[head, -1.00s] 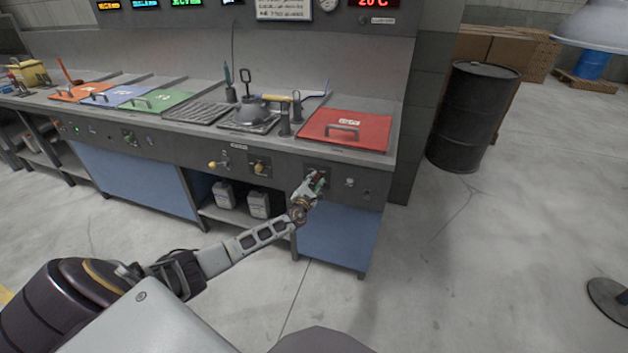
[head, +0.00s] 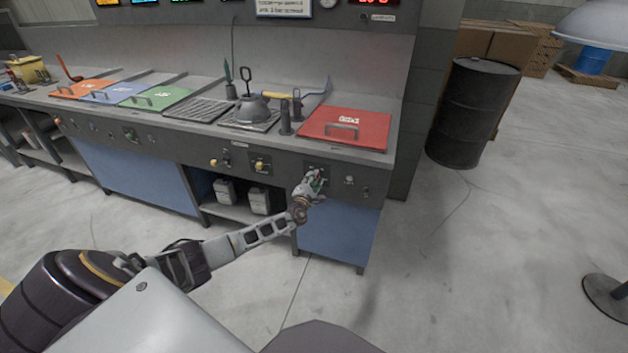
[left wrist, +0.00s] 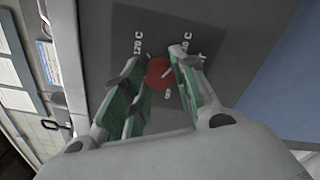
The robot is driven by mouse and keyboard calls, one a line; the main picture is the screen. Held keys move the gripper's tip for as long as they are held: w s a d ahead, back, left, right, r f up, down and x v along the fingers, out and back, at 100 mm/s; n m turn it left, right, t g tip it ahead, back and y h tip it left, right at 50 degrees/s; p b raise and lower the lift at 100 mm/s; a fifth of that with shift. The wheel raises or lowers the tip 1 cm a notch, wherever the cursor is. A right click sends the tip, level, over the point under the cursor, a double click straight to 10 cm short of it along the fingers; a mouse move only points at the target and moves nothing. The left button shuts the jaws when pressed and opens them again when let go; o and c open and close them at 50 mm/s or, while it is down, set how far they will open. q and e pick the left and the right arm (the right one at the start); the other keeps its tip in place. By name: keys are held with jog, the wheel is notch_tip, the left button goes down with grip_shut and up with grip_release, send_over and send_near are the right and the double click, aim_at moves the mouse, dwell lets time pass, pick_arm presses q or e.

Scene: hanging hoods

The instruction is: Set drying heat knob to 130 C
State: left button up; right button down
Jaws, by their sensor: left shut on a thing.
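The red knob (left wrist: 158,73) sits on a dark panel plate (left wrist: 122,18), between my left gripper's green-padded fingers in the left wrist view. My left gripper (left wrist: 163,82) is shut on it. A "170 C" label (left wrist: 138,43) is left of the knob; a label on the right is partly covered. In the head view my left gripper (head: 314,182) is at the right end of the counter's front panel, hiding most of the knob. My right gripper is not in view.
A red lid (head: 362,124) with a handle lies on the counter above the gripper. Two yellow-handled controls are on the panel to the left, one of them here (head: 260,167). A black barrel (head: 473,112) stands right of the counter. The floor in front is clear.

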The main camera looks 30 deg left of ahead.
pick_arm(q)
jog(key=o, duration=1)
jog(key=shift+o, duration=0.2)
jog(key=v, duration=1.2)
jog(key=shift+d, duration=0.1)
dwell(0.8)
